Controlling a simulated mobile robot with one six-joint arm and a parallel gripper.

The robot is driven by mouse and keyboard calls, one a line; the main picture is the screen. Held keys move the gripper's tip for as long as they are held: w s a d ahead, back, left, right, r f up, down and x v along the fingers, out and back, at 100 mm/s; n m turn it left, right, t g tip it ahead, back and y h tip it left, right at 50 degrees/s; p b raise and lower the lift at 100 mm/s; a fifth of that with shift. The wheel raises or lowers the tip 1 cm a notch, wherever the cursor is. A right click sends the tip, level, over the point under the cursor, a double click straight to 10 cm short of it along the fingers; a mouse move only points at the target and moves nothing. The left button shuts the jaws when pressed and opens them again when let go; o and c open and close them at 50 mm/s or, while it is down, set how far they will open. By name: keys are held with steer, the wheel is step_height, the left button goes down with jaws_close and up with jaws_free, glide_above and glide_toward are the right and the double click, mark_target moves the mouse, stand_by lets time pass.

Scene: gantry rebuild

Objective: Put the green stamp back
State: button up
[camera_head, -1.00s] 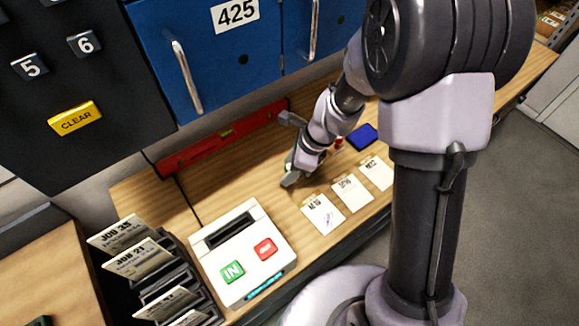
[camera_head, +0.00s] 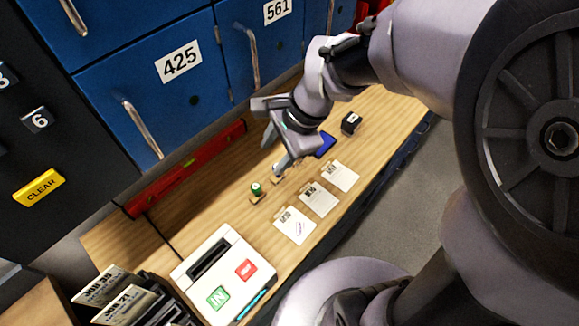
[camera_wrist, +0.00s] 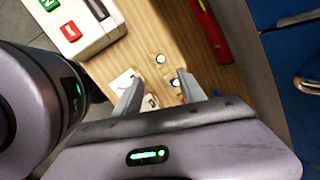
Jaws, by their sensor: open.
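The green stamp (camera_head: 256,189) stands upright on a small wooden base on the bench, left of my gripper in the head view. In the wrist view the green stamp (camera_wrist: 160,58) shows from above, just beyond the fingertips and apart from them. My gripper (camera_head: 276,155) is open and empty above the bench. The wrist view shows its two fingers (camera_wrist: 160,79) spread. A second small stamp with a blue mark (camera_wrist: 175,82) is close to the right finger in that view; I cannot tell whether they touch.
White cards (camera_head: 318,199) lie along the bench's front edge. A blue pad (camera_head: 324,145) and a black block (camera_head: 351,123) are to the right. A white box with red and green buttons (camera_head: 222,272) is at front left. A red level (camera_head: 186,168) lies along the back below blue drawers.

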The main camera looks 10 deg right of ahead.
steer(key=s+d+r+n+t+h, duration=0.1)
steer(key=s+d+r+n+t, duration=0.2)
steer(key=s+r+n, duration=0.6)
steer(key=s+n, duration=0.1)
steer(key=s, duration=0.3)
steer(key=shift+r+n+t+h, duration=0.15)
steer(key=shift+n+t+h, duration=0.15)
steer(key=shift+n+h, duration=0.1)
